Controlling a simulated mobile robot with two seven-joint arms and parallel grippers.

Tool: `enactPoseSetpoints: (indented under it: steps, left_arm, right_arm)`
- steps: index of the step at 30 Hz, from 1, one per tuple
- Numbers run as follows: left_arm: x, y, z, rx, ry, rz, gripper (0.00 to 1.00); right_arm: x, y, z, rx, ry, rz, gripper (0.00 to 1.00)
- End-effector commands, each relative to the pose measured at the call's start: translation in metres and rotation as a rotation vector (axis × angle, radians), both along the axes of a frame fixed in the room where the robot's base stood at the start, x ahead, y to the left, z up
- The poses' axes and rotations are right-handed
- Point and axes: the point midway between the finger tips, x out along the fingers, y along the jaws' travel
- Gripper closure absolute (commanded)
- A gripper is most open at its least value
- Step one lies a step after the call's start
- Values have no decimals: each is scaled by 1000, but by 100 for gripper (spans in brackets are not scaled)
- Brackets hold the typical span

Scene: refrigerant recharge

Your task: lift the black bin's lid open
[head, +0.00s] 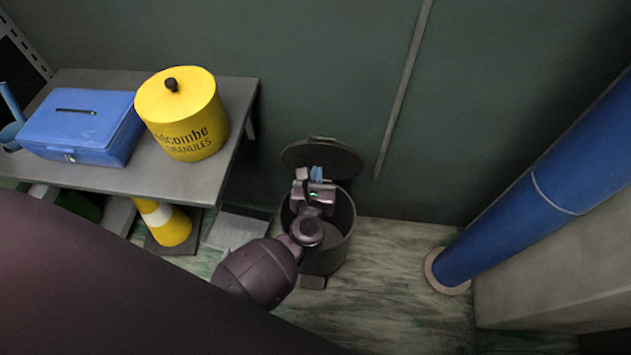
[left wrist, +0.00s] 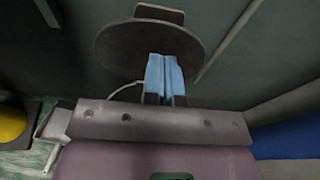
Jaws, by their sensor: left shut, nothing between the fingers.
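The black bin (head: 338,240) stands on the floor beside the table, against the dark wall. Its round lid (head: 340,158) is raised and tilted back toward the wall, so the bin's mouth is open. The lid also shows in the left wrist view (left wrist: 120,50), with a small tab at its top edge. My left gripper (head: 317,173) is over the bin's mouth, in front of the lid's inner face. Its blue fingertips (left wrist: 165,75) are together with nothing between them. I cannot tell whether they touch the lid. My left arm hides part of the bin. My right gripper is not in view.
A grey table (head: 120,180) at left holds a blue cash box (head: 85,125) and a yellow canister (head: 183,115). A yellow and white post (head: 168,224) stands below. A blue pipe (head: 540,190) rises at right. Floor between bin and pipe is clear.

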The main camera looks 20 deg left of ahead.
Motion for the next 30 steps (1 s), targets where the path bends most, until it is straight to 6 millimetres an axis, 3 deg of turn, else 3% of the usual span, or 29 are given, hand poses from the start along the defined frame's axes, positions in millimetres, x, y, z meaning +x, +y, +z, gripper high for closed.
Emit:
enactPoseSetpoints:
  steps: [8, 15, 30]
  left_arm:
    - [44, 13, -9, 2, 2, -1, 100]
    - [74, 21, -2, 3, 0, -1, 100]
    - [83, 24, -1, 1, 1, -1, 100]
  right_arm:
    - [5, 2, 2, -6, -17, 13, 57]
    - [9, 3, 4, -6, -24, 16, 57]
    - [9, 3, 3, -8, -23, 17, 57]
